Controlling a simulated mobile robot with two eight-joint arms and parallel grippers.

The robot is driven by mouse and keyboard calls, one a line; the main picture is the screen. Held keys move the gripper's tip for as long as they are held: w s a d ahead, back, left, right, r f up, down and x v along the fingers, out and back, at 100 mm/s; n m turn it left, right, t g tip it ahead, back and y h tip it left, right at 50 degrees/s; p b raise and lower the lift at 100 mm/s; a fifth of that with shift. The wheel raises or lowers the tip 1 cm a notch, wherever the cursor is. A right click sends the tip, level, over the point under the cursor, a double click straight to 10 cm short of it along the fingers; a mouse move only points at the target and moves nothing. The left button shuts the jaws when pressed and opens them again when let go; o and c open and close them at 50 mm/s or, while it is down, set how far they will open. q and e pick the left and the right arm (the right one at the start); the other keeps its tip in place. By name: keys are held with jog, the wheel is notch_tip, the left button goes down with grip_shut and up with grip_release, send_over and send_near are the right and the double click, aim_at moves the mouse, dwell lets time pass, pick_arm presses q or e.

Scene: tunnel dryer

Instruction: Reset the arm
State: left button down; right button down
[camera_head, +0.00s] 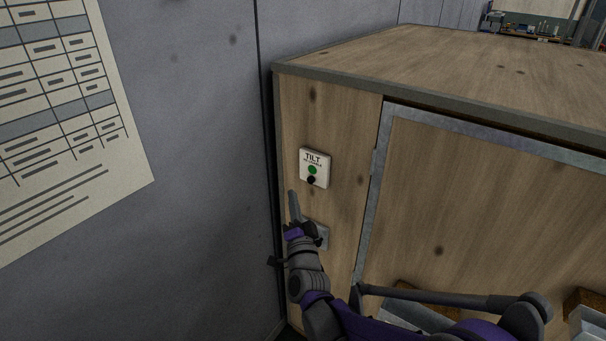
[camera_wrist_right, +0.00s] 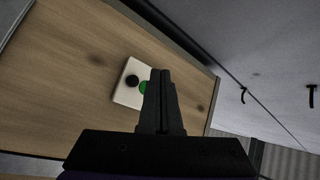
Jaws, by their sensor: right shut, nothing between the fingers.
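My right gripper (camera_head: 293,194) is shut and empty in front of the wooden panel of the dryer cabinet. Its closed fingers (camera_wrist_right: 161,75) point at the panel in the right wrist view. A small white control box marked TILT (camera_head: 314,167) is on the panel, with a green button (camera_head: 312,170) and a black button (camera_head: 311,180). The gripper is below and left of this box in the head view. In the right wrist view the box (camera_wrist_right: 127,95) shows left of the fingers, which partly cover the green button (camera_wrist_right: 143,87). I cannot tell whether they touch anything. My left gripper is not in view.
A grey plate (camera_head: 322,236) is on the panel behind my right wrist, partly hidden. A metal-framed door (camera_head: 460,190) is to the right. A grey wall (camera_head: 205,130) with a printed chart (camera_head: 62,110) stands close on the left. The cabinet top (camera_head: 450,60) is clear.

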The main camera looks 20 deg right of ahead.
jog(key=s+f+n+g+y, duration=0.1)
jog(key=s+f+n+g, duration=0.3)
jog(key=s, duration=0.7)
jog(key=s+d+f+n+g+y, duration=0.1)
jog(key=s+f+n+g, duration=0.3)
jog(key=s, duration=0.7)
jog(key=s+f+n+g, duration=0.5)
jog(key=s+f+g, duration=0.2)
jog(key=s, duration=0.4)
jog(key=shift+s+d+f+y, duration=0.15)
jog(key=shift+s+f+y, duration=0.1)
jog(key=shift+f+y, duration=0.2)
